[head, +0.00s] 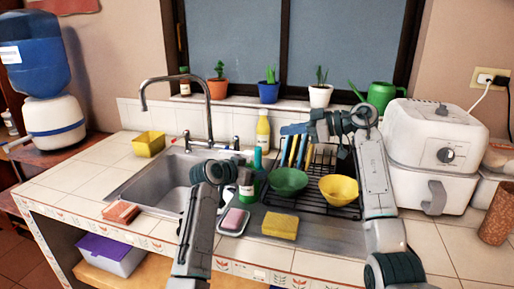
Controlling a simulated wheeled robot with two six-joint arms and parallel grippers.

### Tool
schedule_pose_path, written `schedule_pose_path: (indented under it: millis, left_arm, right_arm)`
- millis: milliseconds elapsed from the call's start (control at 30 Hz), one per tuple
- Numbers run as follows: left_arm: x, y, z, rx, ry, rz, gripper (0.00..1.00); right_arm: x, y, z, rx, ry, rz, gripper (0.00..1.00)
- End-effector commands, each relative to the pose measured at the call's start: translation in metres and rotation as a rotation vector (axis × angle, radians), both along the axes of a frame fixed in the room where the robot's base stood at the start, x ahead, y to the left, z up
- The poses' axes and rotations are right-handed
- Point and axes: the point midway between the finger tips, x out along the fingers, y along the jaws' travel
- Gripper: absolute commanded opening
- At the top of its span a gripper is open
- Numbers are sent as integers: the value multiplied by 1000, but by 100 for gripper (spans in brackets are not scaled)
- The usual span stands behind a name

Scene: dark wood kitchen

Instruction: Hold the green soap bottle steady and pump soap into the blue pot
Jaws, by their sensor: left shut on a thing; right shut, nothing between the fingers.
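The green soap bottle (246,188) stands upright on the counter right of the sink, largely hidden by my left gripper and arm. My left gripper (236,172) is shut on it from the left. My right gripper (290,129) is shut and empty, pointing left in the air above the dish rack, higher than the bottle and to its right. A blue pot (268,93) with a green plant stands on the windowsill, behind both grippers. No other blue pot shows.
The sink (153,188) with its tall faucet (208,105) is at left. A dish rack (313,190) holds plates, a green bowl (288,182) and a yellow bowl (339,189). A yellow bottle (263,130) stands behind. A yellow sponge (280,226) lies in front. A white air fryer (434,150) stands right.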

Motion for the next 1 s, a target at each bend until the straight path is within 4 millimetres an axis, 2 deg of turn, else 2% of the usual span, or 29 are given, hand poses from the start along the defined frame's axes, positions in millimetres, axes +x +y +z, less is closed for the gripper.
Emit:
schedule_pose_path:
  millis: [567, 767, 1000]
  left_arm:
    - [0, 0, -1, 1, 1, 0, 20]
    - [0, 0, -1, 0, 1, -1, 20]
    - [0, 0, -1, 0, 1, -1, 20]
  right_arm:
    - [-2, 3, -1, 31, 50, -11, 0]
    - [7, 32, -8, 33, 51, -9, 0]
    - [22, 80, -21, 32, 51, -8, 0]
